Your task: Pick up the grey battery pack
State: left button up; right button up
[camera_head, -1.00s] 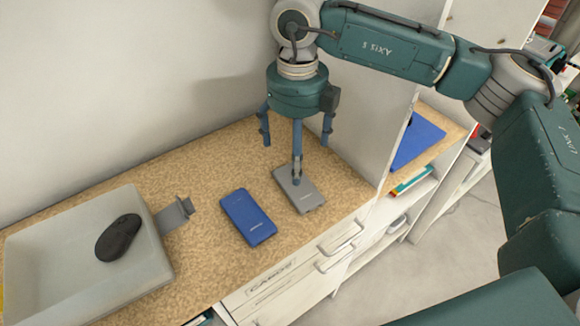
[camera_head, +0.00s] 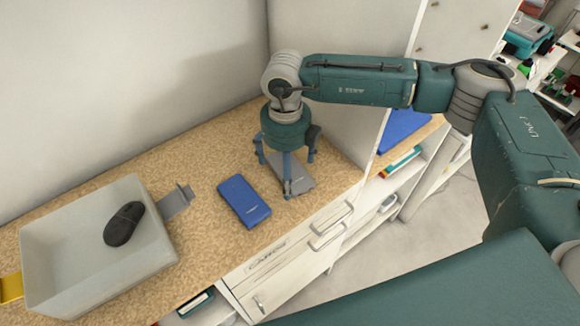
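The grey battery pack (camera_head: 301,180) lies flat on the speckled tan shelf top, near its front edge. My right gripper (camera_head: 286,168) comes in from the right and points down directly over the pack. Its fingers are spread apart, with one in front hiding part of the pack and the others to the sides. Whether any fingertip touches the pack I cannot tell. The gripper body covers the pack's far end. My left gripper is not in view.
A blue pack (camera_head: 244,201) lies just left of the grey one. A grey tray (camera_head: 160,262) holding a dark computer mouse (camera_head: 124,223) stands at the left. A white upright panel (camera_head: 345,110) is close on the gripper's right. White drawers (camera_head: 290,255) are below.

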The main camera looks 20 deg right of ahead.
jog(key=shift+c, duration=0.2)
jog(key=c, duration=1.3)
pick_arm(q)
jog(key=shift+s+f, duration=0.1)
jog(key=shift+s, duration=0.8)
pick_arm(e)
jog(key=shift+c, duration=0.5)
